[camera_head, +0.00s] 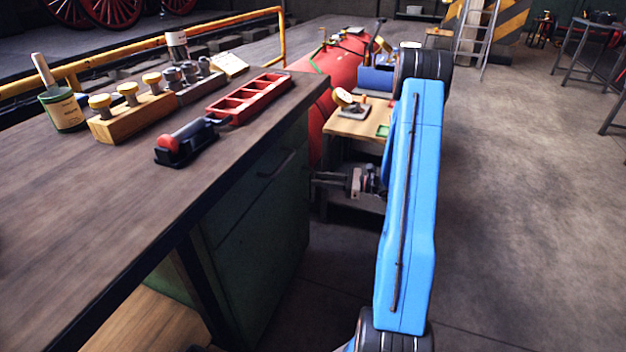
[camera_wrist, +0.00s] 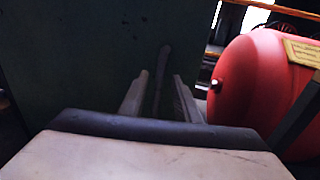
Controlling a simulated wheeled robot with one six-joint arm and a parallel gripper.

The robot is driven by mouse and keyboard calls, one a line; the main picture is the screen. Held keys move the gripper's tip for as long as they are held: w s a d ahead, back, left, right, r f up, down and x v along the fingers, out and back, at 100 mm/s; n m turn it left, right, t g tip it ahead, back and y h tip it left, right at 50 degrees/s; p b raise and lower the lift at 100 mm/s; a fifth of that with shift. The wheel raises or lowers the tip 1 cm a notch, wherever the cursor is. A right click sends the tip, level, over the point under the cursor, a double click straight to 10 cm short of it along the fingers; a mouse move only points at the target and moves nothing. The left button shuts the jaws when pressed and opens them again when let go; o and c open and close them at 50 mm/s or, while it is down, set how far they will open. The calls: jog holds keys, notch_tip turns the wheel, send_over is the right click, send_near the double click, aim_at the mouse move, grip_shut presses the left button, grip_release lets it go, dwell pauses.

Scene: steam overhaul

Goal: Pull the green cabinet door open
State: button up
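The dark green cabinet door (camera_head: 262,240) stands under the workbench and looks closed. In the wrist view the green panel (camera_wrist: 75,60) fills the left and middle. A dark upright bar handle (camera_wrist: 163,65) stands on it. My gripper (camera_head: 315,181) points at the far edge of the cabinet front. In the wrist view, its two fingers (camera_wrist: 160,78) are apart, one on each side of the handle, with gaps showing. I cannot tell how deep the handle sits between them. The lower part of the handle is hard to make out.
The wooden workbench top (camera_head: 150,210) overhangs the cabinet and carries a red tray (camera_head: 250,98) and small tools. A red tank (camera_head: 335,68) and a small wooden table (camera_head: 355,123) stand behind my gripper. Open floor (camera_head: 520,200) lies to the right.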

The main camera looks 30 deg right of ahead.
jog(key=shift+x, duration=1.6)
grip_shut()
